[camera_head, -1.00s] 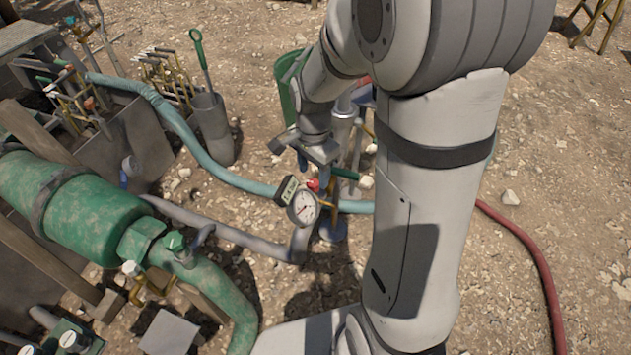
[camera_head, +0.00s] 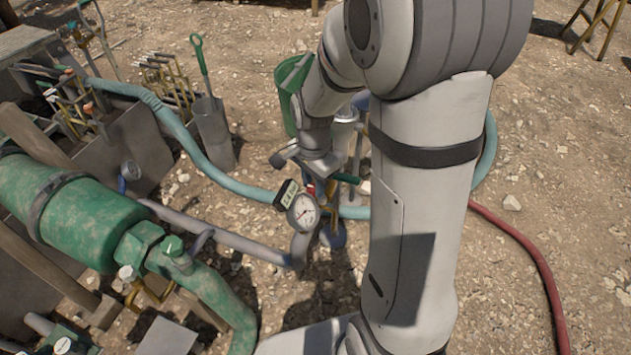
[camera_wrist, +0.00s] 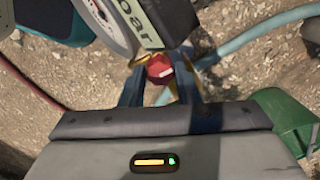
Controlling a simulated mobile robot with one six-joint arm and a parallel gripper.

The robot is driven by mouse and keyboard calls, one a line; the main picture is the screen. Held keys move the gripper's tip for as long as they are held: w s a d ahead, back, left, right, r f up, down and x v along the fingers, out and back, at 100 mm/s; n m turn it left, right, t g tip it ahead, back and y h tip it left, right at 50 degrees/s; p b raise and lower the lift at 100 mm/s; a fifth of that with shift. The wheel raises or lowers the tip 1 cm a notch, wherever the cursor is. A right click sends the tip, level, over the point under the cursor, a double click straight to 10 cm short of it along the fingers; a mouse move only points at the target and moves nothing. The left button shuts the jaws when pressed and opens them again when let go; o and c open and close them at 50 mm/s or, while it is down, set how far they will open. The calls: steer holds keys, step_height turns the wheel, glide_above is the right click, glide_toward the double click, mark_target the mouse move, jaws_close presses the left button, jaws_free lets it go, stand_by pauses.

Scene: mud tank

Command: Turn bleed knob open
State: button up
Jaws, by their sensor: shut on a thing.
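The bleed knob, a small red faceted knob (camera_wrist: 160,68), sits between my fingertips in the wrist view, below the gauge's label block. My gripper (camera_wrist: 161,84) is shut on it, with one blue-grey finger on each side. In the head view my gripper (camera_head: 319,185) points down behind the gauge, and only a sliver of red shows there. The round white pressure gauge (camera_head: 303,212) carries a dark block with a "bar" label (camera_head: 286,194). In the wrist view the gauge (camera_wrist: 108,22) and label block (camera_wrist: 158,22) are close above the fingers.
A teal hose (camera_head: 238,183) and a grey pipe (camera_head: 235,241) run to the gauge stand. A green pump body (camera_head: 75,215) stands at left. A green bucket (camera_head: 288,92) is behind my wrist. A red hose (camera_head: 540,265) lies on open gravel at right.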

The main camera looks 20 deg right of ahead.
steer(key=shift+d, duration=0.15)
steer(key=shift+c, duration=0.7)
steer(key=shift+s+n, duration=0.1)
steer(key=shift+n, duration=0.2)
steer(key=n+p, duration=0.2)
steer(key=n, duration=0.1)
steer(key=shift+n, duration=0.3)
steer(key=n+p, duration=0.2)
steer(key=n, duration=0.2)
steer(key=shift+s+n, duration=0.1)
steer(key=shift+n, duration=0.2)
steer(key=n+p, duration=0.1)
steer(key=n, duration=0.3)
steer(key=shift+a, duration=0.2)
steer(key=n+p, duration=0.1)
steer(key=n, duration=0.4)
steer(key=shift+f+p, duration=0.1)
steer(key=shift+p, duration=0.2)
